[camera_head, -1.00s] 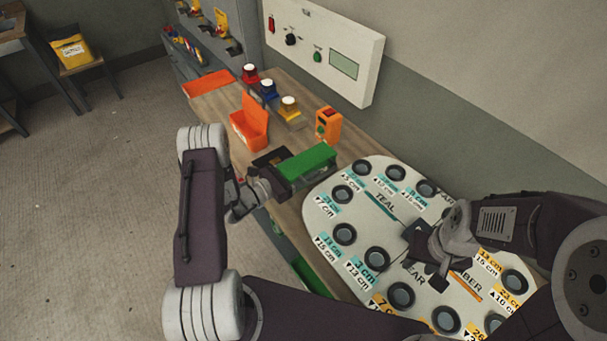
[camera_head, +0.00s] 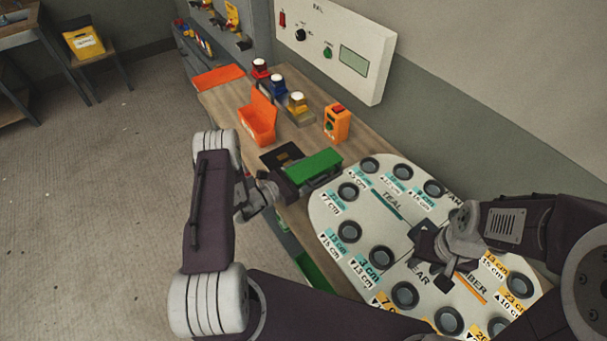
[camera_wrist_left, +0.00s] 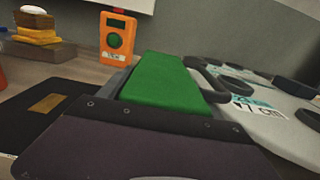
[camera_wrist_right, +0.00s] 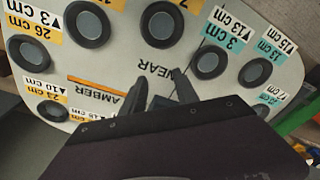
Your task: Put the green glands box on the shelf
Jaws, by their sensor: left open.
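The green box (camera_head: 314,166) is on the wooden bench, against the edge of the grey-white mould board. It also shows in the left wrist view (camera_wrist_left: 167,82), between dark fingers. My left gripper (camera_head: 291,183) is open at the box's near end, one finger on either side. Whether the fingers touch it is unclear. My right gripper (camera_head: 432,250) is over the middle of the board. Its fingers are apart and empty in the right wrist view (camera_wrist_right: 160,92). A grey shelf unit (camera_head: 196,62) with small coloured items stands at the bench's far end.
The mould board (camera_head: 325,215) carries several dark rings. A black mat (camera_head: 277,156), an open orange box (camera_head: 259,122), an orange device (camera_head: 337,123) and several coloured lamps stand beyond the green box. A white control panel (camera_head: 335,45) is on the wall.

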